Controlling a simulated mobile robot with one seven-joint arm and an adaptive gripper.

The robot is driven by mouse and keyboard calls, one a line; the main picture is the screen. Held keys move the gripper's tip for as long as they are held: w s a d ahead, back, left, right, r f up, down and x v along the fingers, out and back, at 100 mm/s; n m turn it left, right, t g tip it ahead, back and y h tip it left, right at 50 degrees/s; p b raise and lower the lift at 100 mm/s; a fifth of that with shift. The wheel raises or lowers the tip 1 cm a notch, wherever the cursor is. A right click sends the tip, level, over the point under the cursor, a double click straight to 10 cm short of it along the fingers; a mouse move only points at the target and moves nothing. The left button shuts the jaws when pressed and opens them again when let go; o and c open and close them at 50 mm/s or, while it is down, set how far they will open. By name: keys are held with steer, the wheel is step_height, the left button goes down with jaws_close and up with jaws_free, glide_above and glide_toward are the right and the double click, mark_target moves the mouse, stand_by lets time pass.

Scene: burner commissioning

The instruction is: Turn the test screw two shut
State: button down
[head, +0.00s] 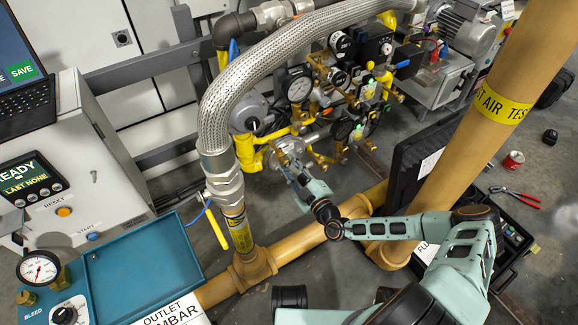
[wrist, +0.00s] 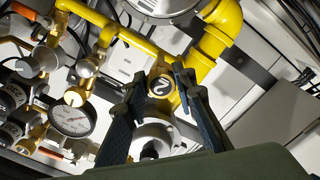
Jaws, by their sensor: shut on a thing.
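Test screw two, a small brass piece marked "2" (wrist: 160,86), sits on the yellow gas pipe in the wrist view. My gripper (wrist: 157,80) has its two dark fingers on either side of it, shut on it. The figure 2 faces the camera, slightly tilted. In the head view my gripper (head: 284,160) reaches into the yellow pipework. There the screw is too small and covered to make out.
A braided metal hose (head: 216,110) arches just left of my gripper. Pressure gauges (head: 298,87) and brass fittings crowd behind it. A tan pipe (head: 435,180) stands close to my arm. A console (head: 82,190) shows "READY" and "LAST NONE". Red-handled pliers (head: 515,197) lie at the right.

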steer(key=shift+m, duration=0.3)
steer(key=c, duration=1.6)
jaws_free()
step_height(320, 180, up, 10)
